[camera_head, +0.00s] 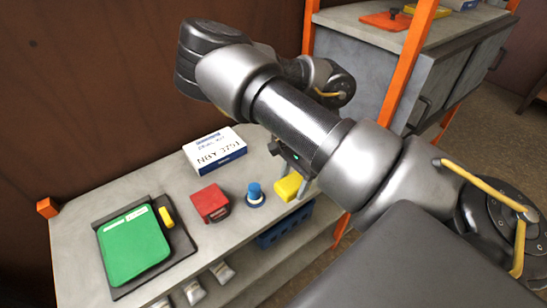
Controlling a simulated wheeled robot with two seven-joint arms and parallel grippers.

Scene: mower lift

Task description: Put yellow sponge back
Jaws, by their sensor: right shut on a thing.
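A yellow sponge (288,187) is near the right end of the grey bench top. My right gripper (299,181) is at the sponge, shut on it, and partly hidden by my own arm. I cannot tell whether the sponge touches the bench or is just above it. My left gripper is not in view.
On the bench (82,222) are a green case (132,245) on a dark tray with a small yellow piece (166,217), a red block (210,203), a blue-topped knob (255,194) and a white-blue box (214,150). A blue crate (285,226) is below. A grey cabinet (365,80) with orange posts stands behind right.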

